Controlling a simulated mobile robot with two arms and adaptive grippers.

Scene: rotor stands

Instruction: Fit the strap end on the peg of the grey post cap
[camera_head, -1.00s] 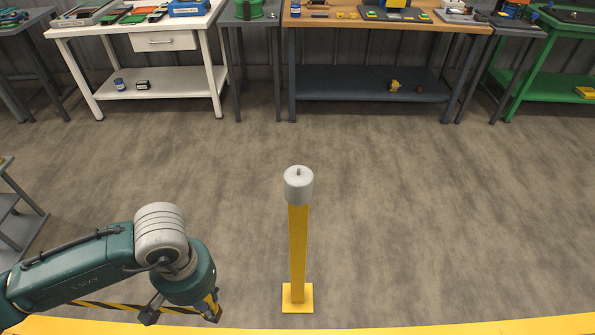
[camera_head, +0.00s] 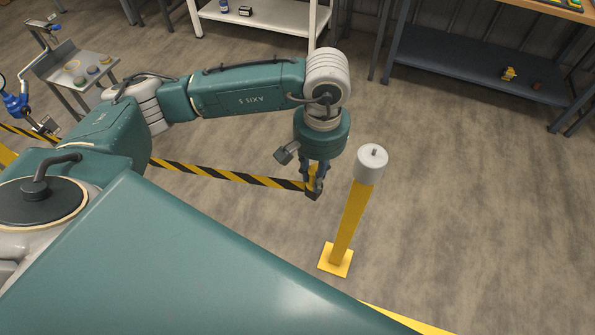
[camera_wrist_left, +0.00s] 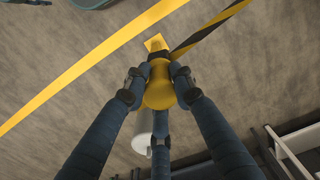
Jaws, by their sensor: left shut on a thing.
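The strap is a black-and-yellow striped band (camera_head: 235,178) that runs from the left, behind my arm, to my left gripper (camera_head: 314,188). The gripper is shut on the yellow strap end (camera_wrist_left: 158,92), which sits between its dark fingers. In the head view the gripper points down, just left of the grey post cap (camera_head: 371,168) and apart from it. The cap tops a yellow post (camera_head: 349,222), and its small peg (camera_head: 374,153) stands up bare. In the wrist view the grey cap (camera_wrist_left: 142,140) is partly hidden behind the fingers. My right gripper is not in view.
The post stands on a yellow square base (camera_head: 336,260). A yellow floor line (camera_wrist_left: 75,80) runs near it. A grey cart (camera_head: 75,68) stands at the upper left, and a dark blue workbench shelf (camera_head: 470,65) at the upper right. The floor right of the post is clear.

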